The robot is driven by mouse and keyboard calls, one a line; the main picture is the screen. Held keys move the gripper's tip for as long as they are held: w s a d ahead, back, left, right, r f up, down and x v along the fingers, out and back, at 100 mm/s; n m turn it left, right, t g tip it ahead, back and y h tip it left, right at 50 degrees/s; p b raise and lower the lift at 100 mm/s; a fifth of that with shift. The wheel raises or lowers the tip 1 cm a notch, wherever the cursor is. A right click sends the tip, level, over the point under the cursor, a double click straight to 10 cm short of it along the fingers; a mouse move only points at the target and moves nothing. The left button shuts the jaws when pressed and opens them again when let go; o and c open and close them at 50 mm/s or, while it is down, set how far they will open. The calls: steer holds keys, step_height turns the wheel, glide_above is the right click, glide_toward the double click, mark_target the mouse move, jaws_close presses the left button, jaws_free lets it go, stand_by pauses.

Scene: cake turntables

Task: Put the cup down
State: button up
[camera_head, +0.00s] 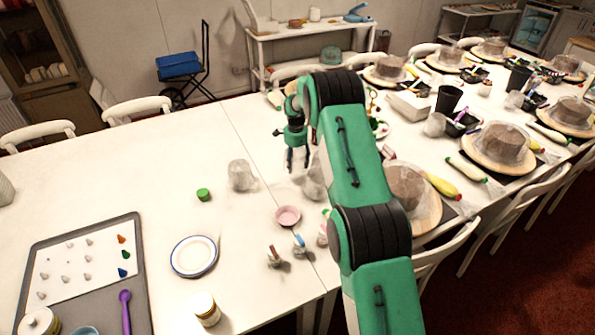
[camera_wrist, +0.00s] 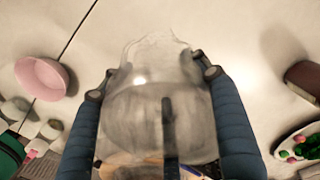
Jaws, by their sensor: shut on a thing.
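A clear, see-through cup (camera_wrist: 150,100) fills the middle of the wrist view, between the two dark fingers of my gripper (camera_wrist: 152,85). My gripper is shut on it, one finger on each side. In the head view my gripper (camera_head: 298,158) points down over the white table near its seam, partly behind my arm. A clear shape beside the fingers (camera_head: 314,182) looks like the cup, but its edges are faint. I cannot tell whether its base touches the table (camera_head: 120,190).
Another clear vessel (camera_head: 241,175) stands left of my gripper, near a green lid (camera_head: 203,195). A pink bowl (camera_head: 288,215) is in front; it also shows in the wrist view (camera_wrist: 42,77). A white plate (camera_head: 194,256) lies front left. The left table is mostly clear.

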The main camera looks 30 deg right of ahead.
mark_target(296, 149)
steer(key=shift+f, duration=0.2)
steer(key=shift+f+b, duration=0.4)
steer(key=shift+f, duration=1.5)
steer(key=shift+f, duration=0.1)
steer(key=o, duration=1.4)
step_height(296, 149, up, 12)
steer(key=shift+r+p, duration=0.1)
steer(key=shift+p, duration=1.15)
